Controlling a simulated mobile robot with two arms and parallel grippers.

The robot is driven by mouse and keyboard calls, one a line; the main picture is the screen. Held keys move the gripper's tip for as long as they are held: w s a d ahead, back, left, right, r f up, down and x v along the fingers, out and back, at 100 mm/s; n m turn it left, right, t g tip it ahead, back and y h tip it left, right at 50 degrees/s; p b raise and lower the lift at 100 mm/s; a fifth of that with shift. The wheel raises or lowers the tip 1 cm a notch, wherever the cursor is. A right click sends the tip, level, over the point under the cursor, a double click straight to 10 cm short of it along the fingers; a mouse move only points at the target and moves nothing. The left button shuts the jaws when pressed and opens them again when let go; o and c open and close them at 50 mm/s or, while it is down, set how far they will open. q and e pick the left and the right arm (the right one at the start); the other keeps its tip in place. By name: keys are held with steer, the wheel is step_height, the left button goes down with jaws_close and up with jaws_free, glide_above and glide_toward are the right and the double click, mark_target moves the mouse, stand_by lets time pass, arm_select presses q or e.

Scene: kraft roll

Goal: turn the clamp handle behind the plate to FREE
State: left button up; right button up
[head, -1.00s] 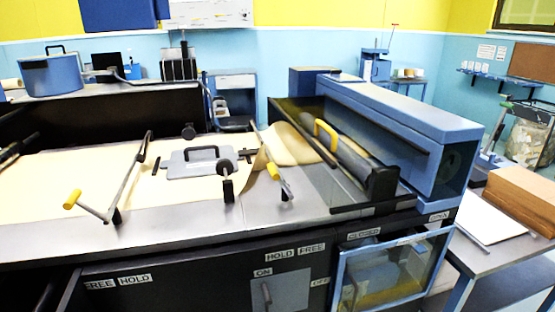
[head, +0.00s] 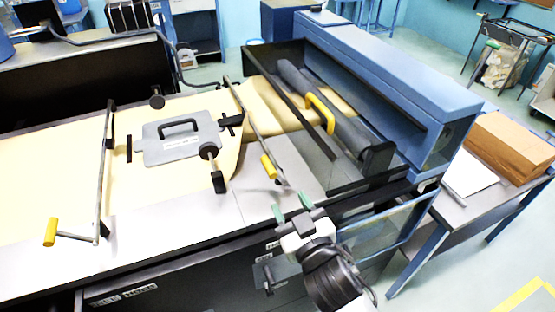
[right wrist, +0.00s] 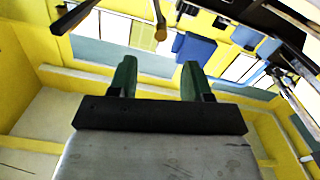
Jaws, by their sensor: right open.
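A grey plate (head: 160,150) with a black top handle lies on the tan paper. A clamp bar with a yellow handle (head: 268,167) crosses the paper to its right; another clamp bar with a yellow handle (head: 50,232) is to its left. I cannot tell for sure which one counts as behind the plate. My right gripper (head: 292,207) is open and empty, with green fingertips, over the bench's front edge, nearer than the right yellow handle and apart from it. Its open fingers (right wrist: 158,80) also show in the right wrist view. My left gripper is out of view.
A dark roll with a yellow handle (head: 320,112) lies in the trough beside the long blue housing (head: 390,75). A clear blue-framed door (head: 385,235) stands out at the front right. A side table holds a brown stack (head: 505,145). My right arm hides part of the front labels.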

mark_target(276, 179)
steer(key=p+x, duration=0.2)
steer(key=x, duration=0.6)
steer(key=shift+w+a, duration=0.1)
steer(key=shift+w, duration=0.2)
steer(key=shift+w+a+f+p, duration=0.15)
steer(key=shift+w+p, duration=0.2)
steer(key=shift+w, duration=0.3)
steer(key=shift+c, duration=0.3)
jaws_close()
